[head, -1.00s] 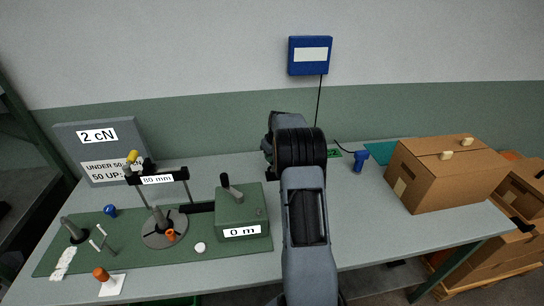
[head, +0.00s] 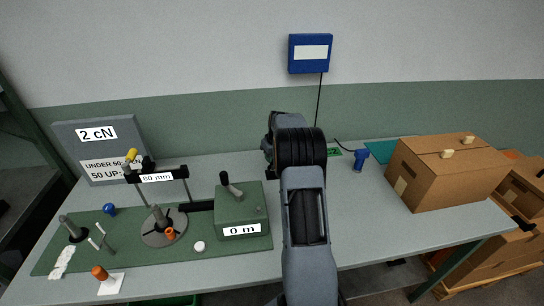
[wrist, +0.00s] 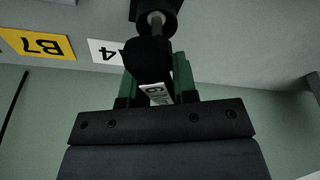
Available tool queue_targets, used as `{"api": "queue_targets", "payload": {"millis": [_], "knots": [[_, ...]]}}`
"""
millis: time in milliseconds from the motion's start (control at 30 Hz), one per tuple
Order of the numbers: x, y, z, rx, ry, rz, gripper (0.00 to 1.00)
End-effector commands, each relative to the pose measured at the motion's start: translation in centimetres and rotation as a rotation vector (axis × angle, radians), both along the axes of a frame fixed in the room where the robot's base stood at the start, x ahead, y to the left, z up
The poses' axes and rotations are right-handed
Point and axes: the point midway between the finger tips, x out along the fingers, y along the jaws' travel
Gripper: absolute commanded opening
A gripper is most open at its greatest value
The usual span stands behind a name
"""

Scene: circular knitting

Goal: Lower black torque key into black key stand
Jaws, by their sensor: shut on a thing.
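In the wrist view, my gripper (wrist: 155,80) has two green fingers shut on a black torque key (wrist: 149,58). The key has a white label between the fingers and a grey shaft running toward the top of the picture. The shaft meets a black block at the top edge; I cannot tell whether this is the key's own end or the black key stand. In the head view, my arm hides the gripper and key, and I cannot make out the stand.
A cardboard box (head: 438,174) stands at the right of the table, with a blue tool (head: 361,159) near it. A green machine (head: 241,210) and a dial-like base (head: 163,228) stand on the left mat. Yellow B7 (wrist: 37,44) and white (wrist: 106,52) labels lie past the key.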

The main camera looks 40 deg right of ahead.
Motion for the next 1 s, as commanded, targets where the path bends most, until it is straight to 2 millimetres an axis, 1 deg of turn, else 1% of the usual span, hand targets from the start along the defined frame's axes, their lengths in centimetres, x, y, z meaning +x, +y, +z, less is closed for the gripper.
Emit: {"api": "queue_targets", "payload": {"millis": [167,433,467,500,767,1000], "knots": [[0.01,0.0,-0.39,0.0,-0.001,0.0,0.0],[0.0,0.0,-0.41,0.0,0.0,0.0,0.0],[0.0,0.0,-0.41,0.0,0.0,0.0,0.27],[0.0,0.0,-0.41,0.0,0.0,0.0,0.31],[0.0,0.0,-0.42,0.0,0.0,0.0,0.56],[-0.03,0.01,-0.39,0.0,0.001,0.0,0.56]]}}
